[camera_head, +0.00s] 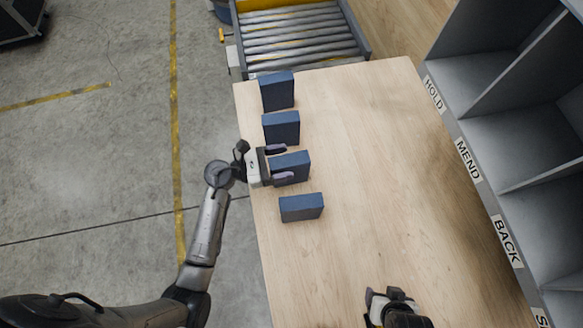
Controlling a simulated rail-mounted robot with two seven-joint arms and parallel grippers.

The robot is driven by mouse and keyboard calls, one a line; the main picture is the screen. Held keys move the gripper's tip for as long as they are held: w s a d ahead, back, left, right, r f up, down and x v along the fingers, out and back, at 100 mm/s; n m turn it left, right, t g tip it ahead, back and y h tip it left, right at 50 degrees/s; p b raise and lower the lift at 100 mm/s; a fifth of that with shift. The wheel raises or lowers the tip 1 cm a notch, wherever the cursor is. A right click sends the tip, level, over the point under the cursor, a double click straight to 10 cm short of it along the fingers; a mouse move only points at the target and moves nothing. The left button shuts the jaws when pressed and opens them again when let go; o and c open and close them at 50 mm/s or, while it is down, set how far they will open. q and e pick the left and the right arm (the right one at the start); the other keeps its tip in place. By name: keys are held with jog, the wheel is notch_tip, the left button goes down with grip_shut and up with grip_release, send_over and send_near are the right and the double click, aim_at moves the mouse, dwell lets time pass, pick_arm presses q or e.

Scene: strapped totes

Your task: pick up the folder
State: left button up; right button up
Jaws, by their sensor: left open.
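Several dark blue folders stand upright in a row along the left side of the table. From the back they are the first folder (278,91), the second folder (282,128), the third folder (294,164) and the front folder (302,207). My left gripper (280,163) comes in from the left and is open, with its purple fingertips on either side of the third folder's left end. I cannot tell whether the fingers touch it. My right gripper (390,300) is at the bottom edge, apart from the folders; its fingertips do not show clearly.
The wooden table (390,170) is clear to the right of the row. A grey shelf unit (505,135) with compartments labelled HOLD, MEND and BACK stands along the right. A roller conveyor (300,35) meets the table's back edge. Concrete floor lies to the left.

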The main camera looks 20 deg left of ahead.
pick_arm(q)
jog(key=shift+w+d, duration=0.15)
grip_shut()
dwell(0.7)
